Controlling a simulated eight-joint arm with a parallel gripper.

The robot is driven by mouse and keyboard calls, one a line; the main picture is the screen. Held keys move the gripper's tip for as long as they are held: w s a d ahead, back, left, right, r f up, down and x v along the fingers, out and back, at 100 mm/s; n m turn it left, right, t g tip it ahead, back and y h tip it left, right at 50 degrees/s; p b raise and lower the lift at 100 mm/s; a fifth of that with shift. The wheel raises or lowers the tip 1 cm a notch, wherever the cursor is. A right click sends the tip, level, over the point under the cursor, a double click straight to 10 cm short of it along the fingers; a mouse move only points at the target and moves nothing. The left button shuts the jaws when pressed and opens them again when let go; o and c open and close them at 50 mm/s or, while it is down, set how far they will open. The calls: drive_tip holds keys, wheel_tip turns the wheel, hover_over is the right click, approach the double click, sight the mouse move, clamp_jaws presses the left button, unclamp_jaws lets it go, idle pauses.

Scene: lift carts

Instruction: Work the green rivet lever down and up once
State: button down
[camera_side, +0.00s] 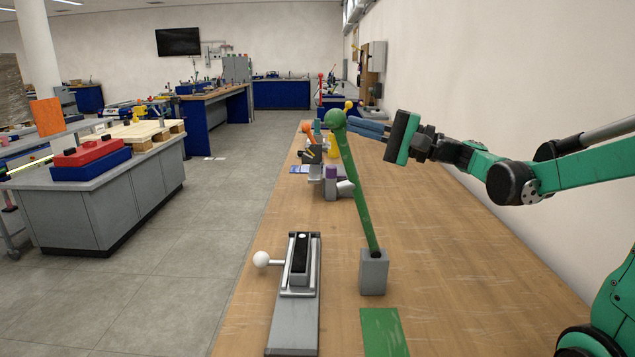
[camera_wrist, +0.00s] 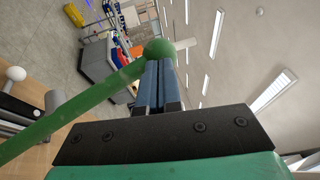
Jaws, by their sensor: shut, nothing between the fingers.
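The green rivet lever (camera_side: 359,184) stands nearly upright, leaning a little left, with a round green knob on top. It rises from a small grey block (camera_side: 374,272) on the wooden bench. My gripper (camera_side: 352,124) is shut and empty, its blue fingers pointing left with their tips at the knob, on its right side. In the wrist view the fingers (camera_wrist: 158,82) reach up to the green knob (camera_wrist: 160,48), and the lever's rod (camera_wrist: 75,112) runs down to the left. I cannot tell whether the tips touch the knob.
A grey fixture with a white ball handle (camera_side: 261,259) stands left of the lever block. A green flat patch (camera_side: 383,332) lies in front of it. Several small items, including a yellow one and a purple-topped one (camera_side: 331,182), stand behind. The bench's right side is clear.

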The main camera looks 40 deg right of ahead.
drive_tip(key=shift+w+a, duration=0.1)
drive_tip(key=w+a+f+n+g+h, duration=0.2)
drive_tip(key=w+a+f+g+h, duration=0.1)
drive_tip(key=w+a+f+g, duration=0.5)
drive_tip(key=w+a+f+g+h, duration=0.2)
drive_tip(key=w+a+f, duration=0.1)
drive_tip(key=f, duration=0.3)
drive_tip(key=w+a+f+n+g+h, duration=0.1)
drive_tip(key=w+a+f+h, duration=0.1)
drive_tip(key=f, duration=0.5)
drive_tip(key=shift+w+a+n+g+h, duration=0.3)
drive_tip(key=shift+w+a+g, duration=0.1)
drive_tip(key=shift+w+a, duration=0.15)
